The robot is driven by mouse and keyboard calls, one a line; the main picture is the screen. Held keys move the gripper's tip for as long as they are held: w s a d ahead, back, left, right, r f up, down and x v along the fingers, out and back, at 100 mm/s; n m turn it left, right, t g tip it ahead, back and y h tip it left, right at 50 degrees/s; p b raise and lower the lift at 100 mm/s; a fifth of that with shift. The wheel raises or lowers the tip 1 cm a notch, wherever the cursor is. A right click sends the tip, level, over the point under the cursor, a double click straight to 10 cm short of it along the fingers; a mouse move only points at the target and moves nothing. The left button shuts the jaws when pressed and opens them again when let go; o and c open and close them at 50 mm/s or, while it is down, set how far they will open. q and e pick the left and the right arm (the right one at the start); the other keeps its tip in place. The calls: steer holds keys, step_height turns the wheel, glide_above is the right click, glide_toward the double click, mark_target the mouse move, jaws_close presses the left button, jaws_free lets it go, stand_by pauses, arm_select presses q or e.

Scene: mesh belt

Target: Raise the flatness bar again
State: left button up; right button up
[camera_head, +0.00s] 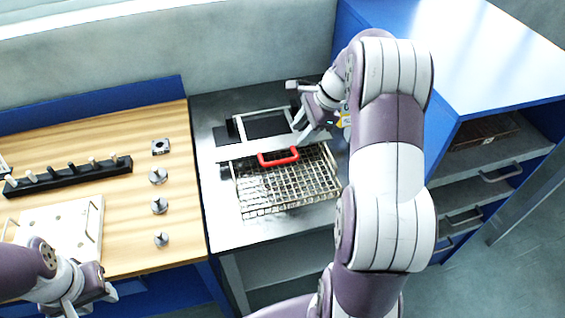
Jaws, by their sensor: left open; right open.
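A pale flat bar (235,151) lies across the rear of a wire mesh belt (285,188) on the grey metal table. A red handle (279,157) sits at the bar's front edge, over the mesh. A light frame (262,112) stands behind the bar; whether the two are joined is hard to tell. My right gripper (302,112) is open at the right end of the frame and bar, behind and right of the red handle. Whether it touches them is unclear. My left gripper (82,300) is open and empty at the lower left, by the wooden table's front edge.
The wooden table (180,225) on the left carries a black rack (70,175) with several pegs, a pale plate with handles (62,228) and several small metal parts (159,206). A blue cabinet (470,60) stands at the right. A wall lies behind.

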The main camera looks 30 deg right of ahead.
mark_target(280, 161)
steer(key=x, duration=0.4)
steer(key=p+x, duration=0.1)
steer(key=x, duration=0.7)
steer(key=shift+d+p, duration=0.4)
steer(key=shift+w+d+f, duration=0.1)
steer(key=shift+w+f, duration=0.05)
steer(key=shift+f, duration=0.3)
arm_select(q)
steer(key=shift+w+d+r, duration=0.1)
steer(key=shift+d+r, duration=0.2)
steer(key=shift+r, duration=0.2)
steer(key=shift+d+r, duration=0.3)
steer(key=shift+r, duration=0.2)
steer(key=shift+a, duration=0.1)
arm_select(e)
steer(key=shift+r, duration=0.1)
jaws_close()
